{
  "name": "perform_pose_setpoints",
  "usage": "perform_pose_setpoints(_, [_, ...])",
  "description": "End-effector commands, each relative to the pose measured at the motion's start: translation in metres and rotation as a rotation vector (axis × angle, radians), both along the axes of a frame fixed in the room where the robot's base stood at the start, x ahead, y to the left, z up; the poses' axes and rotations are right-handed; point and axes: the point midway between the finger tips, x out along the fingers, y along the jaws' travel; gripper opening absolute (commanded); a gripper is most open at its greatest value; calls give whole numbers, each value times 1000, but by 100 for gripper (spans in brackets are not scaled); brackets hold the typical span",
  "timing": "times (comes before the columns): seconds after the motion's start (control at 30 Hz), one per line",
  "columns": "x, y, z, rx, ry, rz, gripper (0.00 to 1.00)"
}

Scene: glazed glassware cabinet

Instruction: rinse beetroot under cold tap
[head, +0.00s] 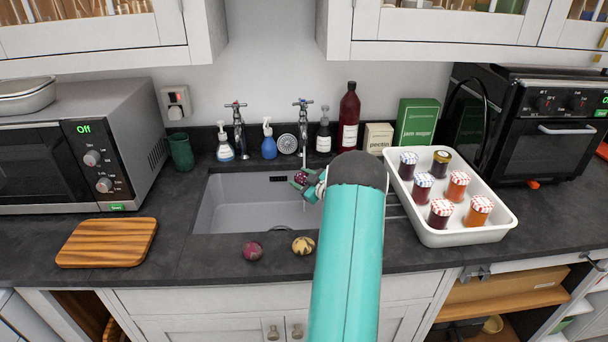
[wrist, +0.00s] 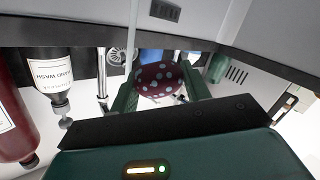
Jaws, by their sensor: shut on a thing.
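My gripper (head: 307,186) is shut on a dark red beetroot (head: 300,177) over the right part of the sink (head: 233,211), below the right cold-looking tap (head: 303,104). In the wrist view the beetroot (wrist: 160,79) sits between the green fingers and has pale spots on its skin. A thin pale stream (wrist: 132,38) shows beside it; I cannot tell whether it touches the beetroot. Another reddish beetroot (head: 253,251) and a yellowish, dark-patched one (head: 303,245) lie on the front counter edge.
A second tap (head: 236,107) stands left. Soap bottles (head: 269,140), a dark red bottle (head: 349,118) and boxes (head: 417,122) line the back. A white tray of jars (head: 455,236) is right of the sink. A wooden board (head: 107,243) lies left. Wall cabinets (head: 430,38) hang above.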

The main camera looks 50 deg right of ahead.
Motion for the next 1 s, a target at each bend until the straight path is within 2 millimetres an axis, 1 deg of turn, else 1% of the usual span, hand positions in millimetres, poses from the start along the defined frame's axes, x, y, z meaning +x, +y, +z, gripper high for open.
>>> perform_pose_setpoints(0.6, [-17,40,0,1,0,0,23])
perform_pose_setpoints(1.0, [-17,41,0,0,0,0,23])
